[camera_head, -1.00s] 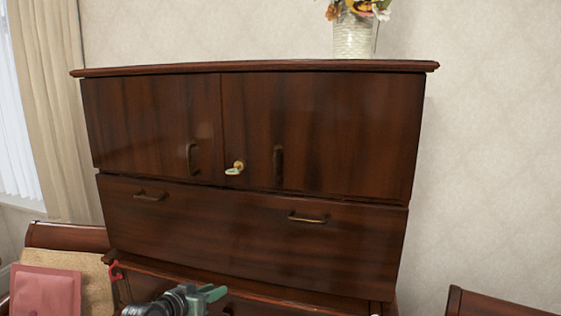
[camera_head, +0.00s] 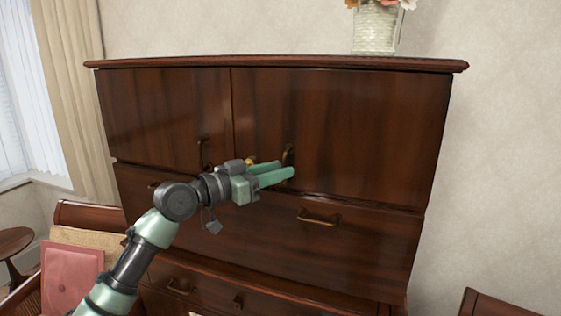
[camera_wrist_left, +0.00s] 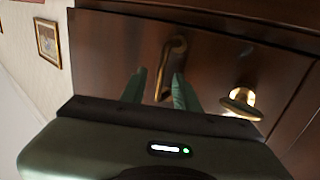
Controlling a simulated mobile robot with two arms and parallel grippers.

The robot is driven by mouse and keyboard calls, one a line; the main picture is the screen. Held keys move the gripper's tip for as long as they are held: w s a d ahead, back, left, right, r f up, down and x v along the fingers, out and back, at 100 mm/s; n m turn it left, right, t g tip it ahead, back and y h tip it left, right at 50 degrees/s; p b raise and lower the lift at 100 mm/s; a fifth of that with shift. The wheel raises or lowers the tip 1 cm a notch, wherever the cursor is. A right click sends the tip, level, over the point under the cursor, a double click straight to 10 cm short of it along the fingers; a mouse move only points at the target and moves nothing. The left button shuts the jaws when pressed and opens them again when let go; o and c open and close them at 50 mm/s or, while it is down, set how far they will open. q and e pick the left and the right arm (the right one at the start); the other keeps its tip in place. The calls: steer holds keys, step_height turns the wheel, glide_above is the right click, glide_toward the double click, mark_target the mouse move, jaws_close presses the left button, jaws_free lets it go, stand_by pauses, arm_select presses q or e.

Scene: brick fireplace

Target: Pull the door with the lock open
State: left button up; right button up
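The door with the lock (camera_head: 350,125) is the upper right door of a dark wooden cabinet and looks closed. Its curved brass handle (camera_head: 288,155) is upright near the door's left edge. The brass lock with its key (camera_wrist_left: 242,103) shows right of the handle (camera_wrist_left: 175,58) in the left wrist view; in the head view my gripper mostly hides it. My left gripper (camera_head: 284,170) is at the handle, with its green fingers apart. In the wrist view the fingers (camera_wrist_left: 160,85) lie on either side of the handle's lower part; contact cannot be told. My right gripper is not in view.
The upper left door (camera_head: 165,115) is closed beside it. Drawers with brass handles (camera_head: 318,217) sit below. A vase of flowers (camera_head: 375,32) stands on top. A chair with a pink cushion (camera_head: 72,278) is at lower left, and another chair edge (camera_head: 500,303) at lower right.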

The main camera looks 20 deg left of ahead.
arm_select(q)
steer(key=shift+w+d, duration=0.25)
steer(key=shift+w, duration=0.15)
steer(key=shift+c, duration=0.3)
jaws_close()
stand_by(1.0)
